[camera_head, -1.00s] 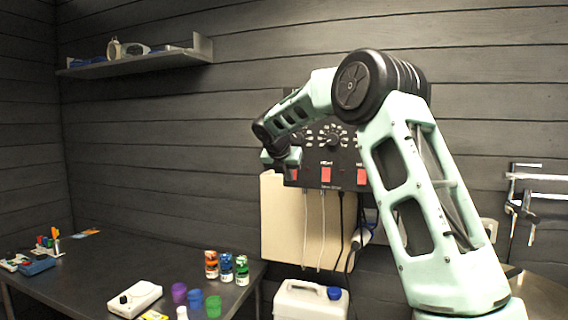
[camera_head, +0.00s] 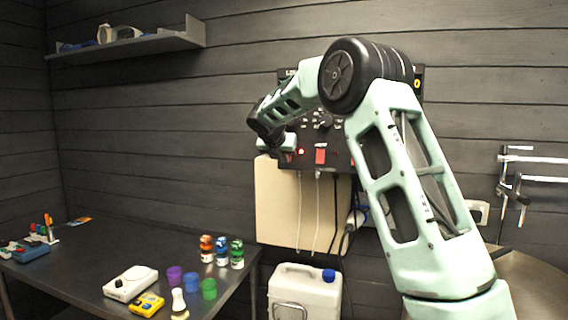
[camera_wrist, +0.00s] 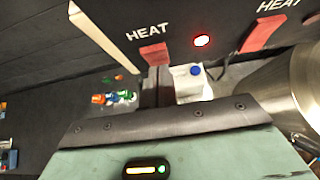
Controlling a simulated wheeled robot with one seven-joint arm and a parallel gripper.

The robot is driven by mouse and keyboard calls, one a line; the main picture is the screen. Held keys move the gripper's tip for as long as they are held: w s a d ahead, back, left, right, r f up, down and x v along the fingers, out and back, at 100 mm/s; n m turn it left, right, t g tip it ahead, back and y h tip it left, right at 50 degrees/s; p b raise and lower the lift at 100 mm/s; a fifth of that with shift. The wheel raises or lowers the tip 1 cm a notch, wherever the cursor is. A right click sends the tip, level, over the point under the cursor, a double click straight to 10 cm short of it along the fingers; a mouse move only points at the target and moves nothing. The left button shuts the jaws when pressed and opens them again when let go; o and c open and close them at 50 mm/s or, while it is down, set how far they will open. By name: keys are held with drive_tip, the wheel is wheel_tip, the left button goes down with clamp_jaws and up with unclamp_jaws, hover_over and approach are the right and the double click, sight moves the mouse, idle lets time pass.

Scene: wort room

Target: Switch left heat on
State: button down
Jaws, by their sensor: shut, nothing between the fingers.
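The black control panel (camera_head: 332,120) hangs on the wall, partly hidden by my arm. In the wrist view, the left red heat switch (camera_wrist: 155,53) sits under a "HEAT" label, and a red lamp (camera_wrist: 202,40) glows to its right. A second red switch (camera_wrist: 265,33) is further right under another "HEAT" label. The lit lamp also shows in the head view (camera_head: 300,151), with the second switch (camera_head: 320,154) beside it. My gripper (camera_head: 287,146) is shut and empty at the panel's lower left, hiding the left switch there. Contact with it cannot be told.
A beige box (camera_head: 285,205) with hanging cables is below the panel. A white canister (camera_head: 304,292) stands lower. The dark table (camera_head: 130,245) at left holds cups, small bottles and devices. A wall shelf (camera_head: 130,46) is upper left.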

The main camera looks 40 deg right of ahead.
drive_tip(key=shift+d+f, duration=0.15)
drive_tip(key=shift+d, duration=0.15)
drive_tip(key=shift+s, duration=0.1)
drive_tip(key=shift+d, duration=0.1)
